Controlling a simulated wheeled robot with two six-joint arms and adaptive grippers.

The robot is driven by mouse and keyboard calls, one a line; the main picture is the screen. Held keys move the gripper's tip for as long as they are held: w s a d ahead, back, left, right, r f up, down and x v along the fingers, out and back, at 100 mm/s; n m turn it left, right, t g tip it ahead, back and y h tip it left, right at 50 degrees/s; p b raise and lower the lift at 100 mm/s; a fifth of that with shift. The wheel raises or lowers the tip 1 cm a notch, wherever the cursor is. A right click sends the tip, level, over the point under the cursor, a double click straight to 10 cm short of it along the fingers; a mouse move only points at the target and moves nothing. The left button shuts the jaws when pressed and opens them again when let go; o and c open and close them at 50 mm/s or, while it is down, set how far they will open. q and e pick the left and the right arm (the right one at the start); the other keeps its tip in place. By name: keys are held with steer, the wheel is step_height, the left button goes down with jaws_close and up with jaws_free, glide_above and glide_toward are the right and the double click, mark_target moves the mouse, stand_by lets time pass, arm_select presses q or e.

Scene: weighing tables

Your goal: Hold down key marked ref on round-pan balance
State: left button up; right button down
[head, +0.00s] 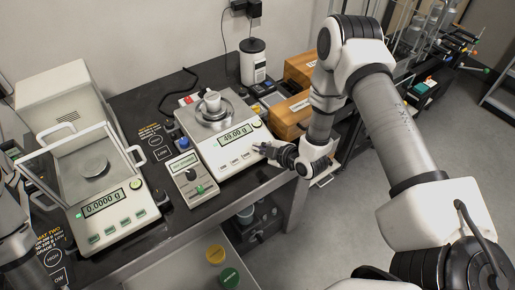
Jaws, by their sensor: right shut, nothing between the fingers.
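The balance with a round metal pan (210,120) stands in the middle of the dark table. A small white cup-like vessel (211,101) sits on its pan, and its display (235,141) reads about 49.00 g. A row of small keys (235,161) runs along its front; their labels are too small to read. My right gripper (259,147) is shut and empty, its tips at the right end of the key row. I cannot tell whether they touch a key, and they hide that end of the row. Only part of my left arm shows at the left edge; its gripper is out of view.
Another balance (108,222) with an open-framed draft shield stands at left, reading 0.0000 g. Wooden boxes (291,115) stand behind my right gripper. The table's front edge (215,213) is close.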

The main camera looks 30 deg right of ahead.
stand_by(0.8)
steer(key=shift+s+r+p, duration=0.25)
steer(key=shift+r+p, duration=0.45)
steer(key=shift+r, duration=0.05)
steer(key=r+p, duration=0.2)
steer(key=s+r+p, duration=0.1)
steer(key=r+p, duration=0.1)
steer(key=shift+s+d+r, duration=0.15)
steer(key=shift+s+r, duration=0.05)
steer(key=shift+r, duration=0.2)
